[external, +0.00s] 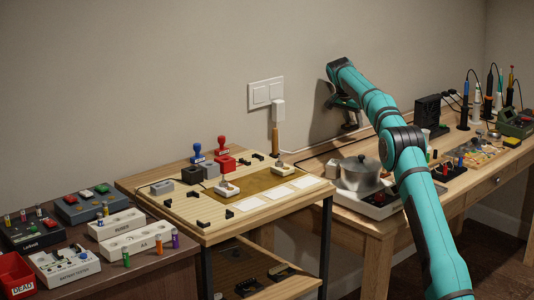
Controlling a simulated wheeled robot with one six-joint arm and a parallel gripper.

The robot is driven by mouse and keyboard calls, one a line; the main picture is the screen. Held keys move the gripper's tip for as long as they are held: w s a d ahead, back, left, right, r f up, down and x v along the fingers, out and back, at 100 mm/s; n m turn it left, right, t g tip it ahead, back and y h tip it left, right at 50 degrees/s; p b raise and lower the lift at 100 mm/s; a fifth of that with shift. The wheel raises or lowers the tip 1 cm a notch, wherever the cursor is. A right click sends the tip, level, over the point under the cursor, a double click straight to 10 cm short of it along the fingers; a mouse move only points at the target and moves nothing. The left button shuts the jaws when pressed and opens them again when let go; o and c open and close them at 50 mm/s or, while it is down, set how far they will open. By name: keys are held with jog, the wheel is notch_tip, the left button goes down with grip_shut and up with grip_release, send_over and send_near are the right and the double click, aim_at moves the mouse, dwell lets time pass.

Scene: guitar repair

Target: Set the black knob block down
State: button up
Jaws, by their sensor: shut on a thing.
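My gripper (348,114) shows small and dark at the far end of my teal arm, in front of the back wall and above the right-hand bench. It is shut on a small dark thing, which fits the black knob block, but the fingers and the thing blend together and its shape is unclear. The gripper is up behind the metal pot (360,173), apart from the bench top as far as I can tell.
The pot stands on a white appliance (370,203). A black box (428,111) and soldering tools stand right. My arm crosses the right bench.

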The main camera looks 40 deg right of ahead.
aim_at(352, 142)
jog(key=shift+f, duration=2.4)
jog(key=shift+f, duration=0.1)
jog(key=o, duration=1.1)
jog(key=v, duration=1.2)
jog(key=shift+d, duration=0.1)
